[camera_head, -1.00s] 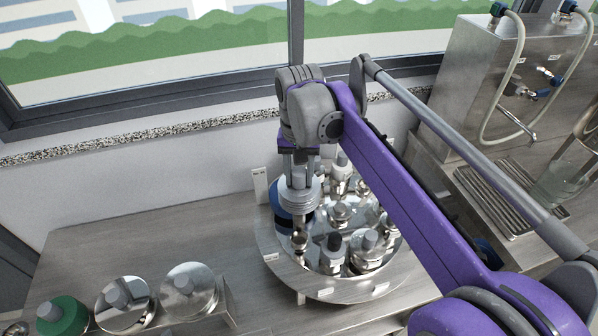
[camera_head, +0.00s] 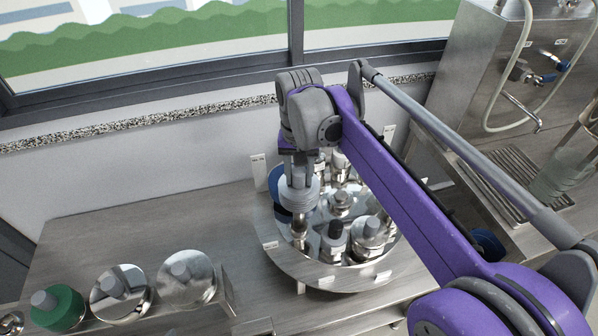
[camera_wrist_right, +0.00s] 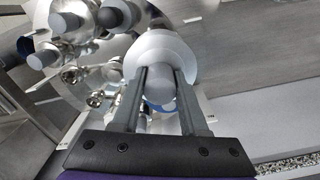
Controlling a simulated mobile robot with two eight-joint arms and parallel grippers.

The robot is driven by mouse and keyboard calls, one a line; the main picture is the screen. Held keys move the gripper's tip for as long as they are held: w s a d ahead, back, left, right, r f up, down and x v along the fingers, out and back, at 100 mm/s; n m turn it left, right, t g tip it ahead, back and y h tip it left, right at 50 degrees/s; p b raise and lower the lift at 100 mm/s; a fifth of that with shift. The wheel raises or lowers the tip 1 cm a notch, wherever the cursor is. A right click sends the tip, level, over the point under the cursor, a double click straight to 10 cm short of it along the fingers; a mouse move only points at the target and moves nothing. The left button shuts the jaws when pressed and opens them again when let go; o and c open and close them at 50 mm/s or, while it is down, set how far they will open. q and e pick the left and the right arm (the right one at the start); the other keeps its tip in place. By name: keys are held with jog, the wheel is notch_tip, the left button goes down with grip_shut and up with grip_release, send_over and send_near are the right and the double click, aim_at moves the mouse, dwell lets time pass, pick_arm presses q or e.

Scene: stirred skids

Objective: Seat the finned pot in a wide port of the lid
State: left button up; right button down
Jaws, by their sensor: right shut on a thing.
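The finned pot (camera_head: 299,194) is a pale grey metal body with stacked rings, seen at the left part of the round metal lid (camera_head: 335,278). My right gripper (camera_head: 298,165) points down and is shut on the pot's top knob. In the right wrist view the two fingers of my right gripper (camera_wrist_right: 160,85) clasp the grey knob, with the pot's wide round top (camera_wrist_right: 160,48) beyond them. The pot hides what is beneath it, so I cannot tell whether it touches the lid or a port. My left gripper is not in view.
Several metal fittings crowd the lid, including a dark-topped one (camera_head: 335,240). A blue round part (camera_head: 276,186) sits just left of the pot. A green-topped pot (camera_head: 57,308) and two silver ones (camera_head: 121,292) stand at lower left. A steel tap unit is at upper right.

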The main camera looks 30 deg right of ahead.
jog(key=shift+f+b, duration=1.7)
jog(key=shift+f, duration=1.7)
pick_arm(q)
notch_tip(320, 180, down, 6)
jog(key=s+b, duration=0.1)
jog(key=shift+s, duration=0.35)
pick_arm(e)
jog(key=shift+f, duration=1.15)
pick_arm(q)
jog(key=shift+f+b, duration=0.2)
jog(key=shift+b, duration=0.1)
pick_arm(e)
jog(key=shift+f, duration=0.25)
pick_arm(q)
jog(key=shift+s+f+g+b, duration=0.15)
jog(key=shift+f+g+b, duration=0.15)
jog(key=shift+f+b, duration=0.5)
pick_arm(e)
jog(key=shift+f, duration=1.3)
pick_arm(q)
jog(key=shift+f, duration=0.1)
pick_arm(e)
jog(key=shift+f, duration=0.2)
jog(key=shift+c, duration=1.8)
grip_release()
